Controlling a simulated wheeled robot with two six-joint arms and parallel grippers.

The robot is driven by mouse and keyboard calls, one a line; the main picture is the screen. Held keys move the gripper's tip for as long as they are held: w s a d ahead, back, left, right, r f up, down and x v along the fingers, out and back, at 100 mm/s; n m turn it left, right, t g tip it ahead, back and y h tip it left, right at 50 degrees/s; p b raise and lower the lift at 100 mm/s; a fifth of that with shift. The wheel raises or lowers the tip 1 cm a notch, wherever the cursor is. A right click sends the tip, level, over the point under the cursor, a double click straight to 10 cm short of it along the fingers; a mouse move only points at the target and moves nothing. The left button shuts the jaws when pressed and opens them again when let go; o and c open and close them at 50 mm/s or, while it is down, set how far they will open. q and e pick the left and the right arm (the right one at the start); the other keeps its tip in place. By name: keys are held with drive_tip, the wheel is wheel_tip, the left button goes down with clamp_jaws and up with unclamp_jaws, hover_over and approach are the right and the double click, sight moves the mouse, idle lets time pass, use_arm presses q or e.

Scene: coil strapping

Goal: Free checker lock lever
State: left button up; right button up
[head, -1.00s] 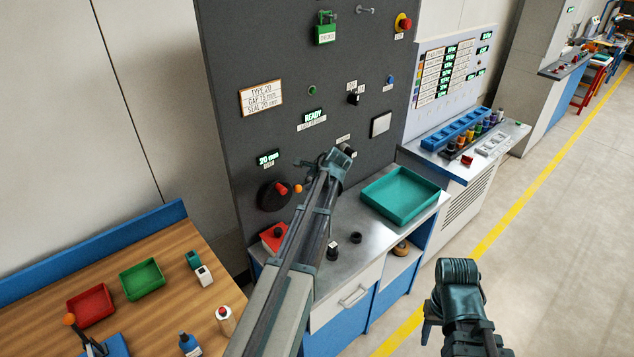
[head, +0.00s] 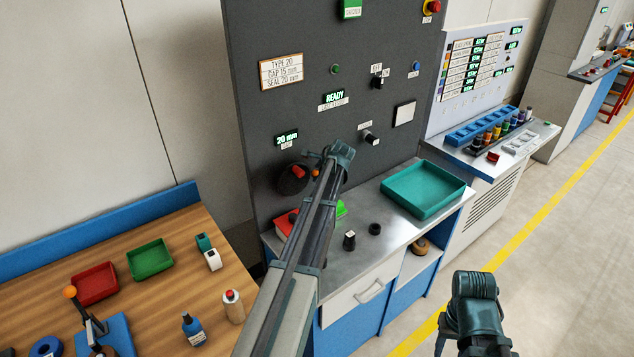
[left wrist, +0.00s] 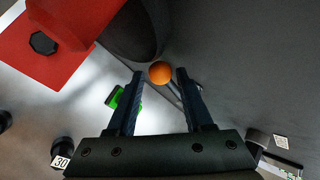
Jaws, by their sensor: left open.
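The lever's orange ball knob (head: 315,173) shows at the dark panel, beside a black round dial (head: 292,179) with a red handle. In the left wrist view the orange knob (left wrist: 160,72) sits between the fingertips of my left gripper (left wrist: 160,76). The gripper is open, with a finger on each side of the knob; I cannot tell whether either touches it. The lever's rod is mostly hidden. In the head view my left arm covers the gripper's fingers. My right arm (head: 472,305) is at the lower right, away from the panel; its fingers cannot be made out.
The steel bench (head: 350,270) below the panel holds a red block (head: 285,222), a green item partly behind my arm (head: 341,208), two black knobs and a teal tray (head: 424,188). A wooden table (head: 190,250) with red and green trays stands left.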

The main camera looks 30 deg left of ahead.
use_arm(q)
drive_tip(key=shift+x, duration=0.8)
drive_tip(key=shift+r, duration=0.1)
clamp_jaws()
idle(0.8)
